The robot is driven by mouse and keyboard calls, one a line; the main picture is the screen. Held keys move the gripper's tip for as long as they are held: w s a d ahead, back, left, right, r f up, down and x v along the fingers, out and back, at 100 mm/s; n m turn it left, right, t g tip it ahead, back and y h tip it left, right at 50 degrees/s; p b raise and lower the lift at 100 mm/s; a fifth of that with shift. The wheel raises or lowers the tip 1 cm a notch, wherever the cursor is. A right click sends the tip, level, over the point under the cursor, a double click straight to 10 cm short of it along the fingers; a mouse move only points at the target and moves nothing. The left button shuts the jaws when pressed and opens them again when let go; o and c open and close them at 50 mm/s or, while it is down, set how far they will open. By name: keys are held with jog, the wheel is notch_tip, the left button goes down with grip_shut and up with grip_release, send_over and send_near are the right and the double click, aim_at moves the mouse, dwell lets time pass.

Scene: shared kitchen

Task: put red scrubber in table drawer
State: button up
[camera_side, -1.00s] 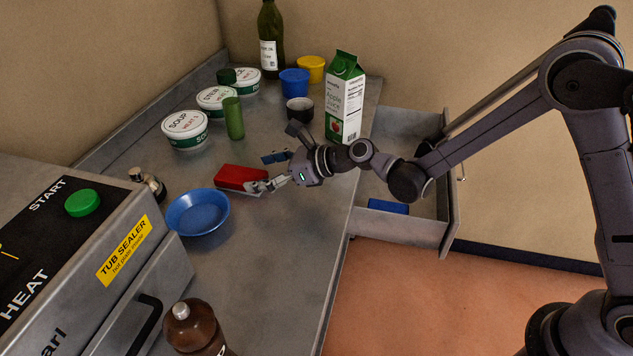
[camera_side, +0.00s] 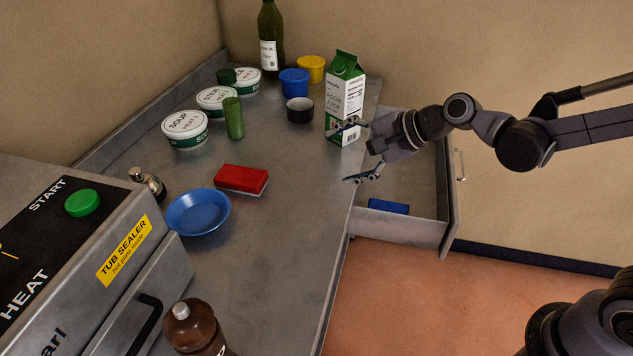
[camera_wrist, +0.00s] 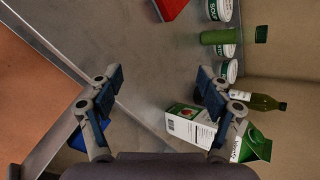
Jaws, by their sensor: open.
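The red scrubber (camera_side: 241,179) lies on the grey table, to the upper right of the blue bowl. It also shows at the top edge of the wrist view (camera_wrist: 170,8), partly cut off. The table drawer (camera_side: 400,228) stands open at the table's right side, with a blue item (camera_side: 388,206) in it. My gripper (camera_side: 352,152) is open and empty, above the table's right edge near the drawer and beside the juice carton. In the wrist view, the two fingers (camera_wrist: 160,95) are spread wide with nothing between them.
A juice carton (camera_side: 345,100) stands close to my gripper. A blue bowl (camera_side: 198,213), a green cylinder (camera_side: 234,118), soup tubs (camera_side: 185,130), a dark cup (camera_side: 300,110) and a bottle (camera_side: 271,40) stand on the table. The tub sealer (camera_side: 90,240) is at left.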

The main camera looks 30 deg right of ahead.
jog(key=s+d+f+n+g+h, duration=0.1)
jog(key=s+d+n+h, duration=0.4)
jog(key=s+d+n, duration=0.8)
jog(key=s+n, duration=0.1)
jog(key=s, duration=0.2)
jog(key=shift+d+n+h, duration=0.3)
jog(key=shift+h, duration=0.1)
jog(key=shift+s+d+f+n+g, duration=0.1)
jog(key=shift+s+d+n+g, duration=0.2)
jog(key=shift+s+d+n, duration=0.1)
jog(key=shift+c, duration=1.2)
jog(key=shift+w+a, duration=0.15)
